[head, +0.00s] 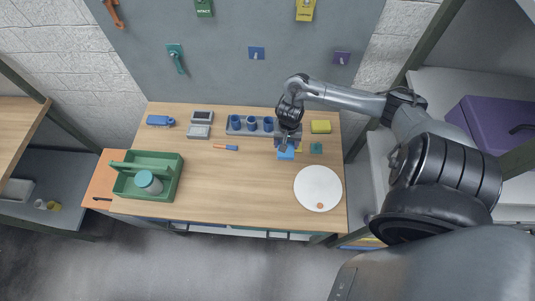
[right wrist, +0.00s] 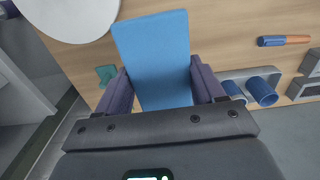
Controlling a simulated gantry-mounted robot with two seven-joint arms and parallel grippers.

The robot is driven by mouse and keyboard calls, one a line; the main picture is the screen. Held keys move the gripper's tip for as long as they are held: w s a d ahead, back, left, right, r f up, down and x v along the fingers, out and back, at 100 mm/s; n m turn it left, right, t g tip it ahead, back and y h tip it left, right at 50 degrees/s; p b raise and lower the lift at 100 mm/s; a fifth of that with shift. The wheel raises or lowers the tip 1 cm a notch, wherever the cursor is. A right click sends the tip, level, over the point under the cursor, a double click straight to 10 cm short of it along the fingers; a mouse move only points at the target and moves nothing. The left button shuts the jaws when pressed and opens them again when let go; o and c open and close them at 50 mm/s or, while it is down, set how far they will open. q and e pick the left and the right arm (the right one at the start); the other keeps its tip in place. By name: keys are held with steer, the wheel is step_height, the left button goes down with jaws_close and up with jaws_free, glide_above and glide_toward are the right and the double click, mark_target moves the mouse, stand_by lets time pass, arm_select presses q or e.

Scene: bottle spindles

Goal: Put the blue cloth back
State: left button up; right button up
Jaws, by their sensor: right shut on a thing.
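The blue cloth (head: 286,154), a flat folded-looking rectangle, is at the right part of the workbench (head: 235,185). My right gripper (head: 287,144) is shut on it. In the right wrist view the cloth (right wrist: 156,50) stands out between the two dark fingers of the gripper (right wrist: 160,84). Its far end points toward the table side with the white plate. I cannot tell whether the cloth touches the tabletop. My left gripper is not in view.
A grey rack with blue cups (head: 252,124) stands just behind and left. A yellow block (head: 321,127), a small teal piece (head: 316,148) and a round white plate (head: 318,188) lie to the right. A green caddy (head: 147,176) stands left. The bench middle is clear.

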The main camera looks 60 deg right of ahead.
steer(key=s+f, duration=0.2)
steer(key=s, duration=0.2)
steer(key=b, duration=0.3)
glide_above(268, 160)
step_height(268, 160, down, 8)
steer(key=shift+a+r, duration=0.15)
steer(key=shift+r, duration=0.05)
step_height(268, 160, down, 3)
steer(key=shift+s+f+b, duration=0.1)
steer(key=shift+f+b, duration=0.1)
steer(key=shift+b, duration=0.2)
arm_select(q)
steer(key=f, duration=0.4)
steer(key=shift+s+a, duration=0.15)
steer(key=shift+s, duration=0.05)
arm_select(e)
steer(key=shift+f, duration=0.3)
steer(key=shift+f, duration=0.15)
steer(key=o, duration=1.1)
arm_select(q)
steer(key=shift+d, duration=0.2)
